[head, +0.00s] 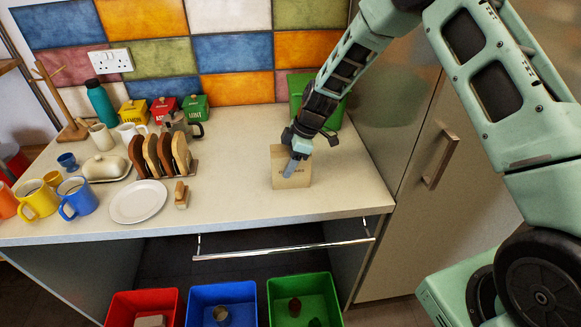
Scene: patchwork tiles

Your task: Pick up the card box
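The card box (292,182) is a small tan box with dark lettering on its front. It stands upright on the right part of the pale worktop (240,190). My gripper (291,168) points down at the box from above, and its fingers overlap the box's top and upper front in the head view. They hide part of the box and its lettering. I cannot tell whether the fingers touch the box or how far apart they are.
Left of the box are a toast rack (162,157), a small brush-like item (181,195) and a white plate (138,201). A green bin (334,113) stands behind my gripper. A tall cabinet (425,190) bounds the right. Red, blue and green bins (222,292) sit below.

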